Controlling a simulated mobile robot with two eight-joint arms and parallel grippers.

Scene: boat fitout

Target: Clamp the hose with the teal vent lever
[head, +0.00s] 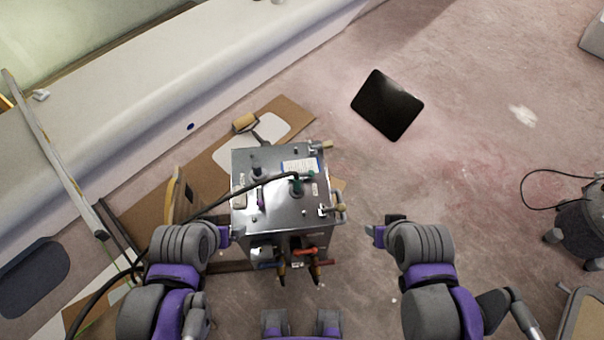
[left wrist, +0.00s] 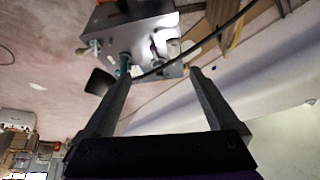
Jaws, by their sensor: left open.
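A shiny metal tank (head: 272,212) stands on the floor in the middle of the head view. A black hose (head: 230,200) comes from the lower left across its top and ends at a teal-green fitting (head: 297,188). A small teal lever (head: 310,175) is beside that end. Whether a clamp grips the hose there is too small to tell. My left gripper (head: 227,235) is at the tank's left front corner, open and empty. In the left wrist view its fingers (left wrist: 160,74) are spread, with the hose (left wrist: 206,41) and tank beyond them. My right gripper (head: 374,236) is right of the tank, apart from it; its jaw opening is unclear.
Red and blue valve handles with brass ends (head: 306,252) stick out from the tank's front. Another valve (head: 336,209) is on its right side. A brush or roller (head: 245,122) lies behind on cardboard. A black pad (head: 387,105) lies on otherwise open floor at the back right.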

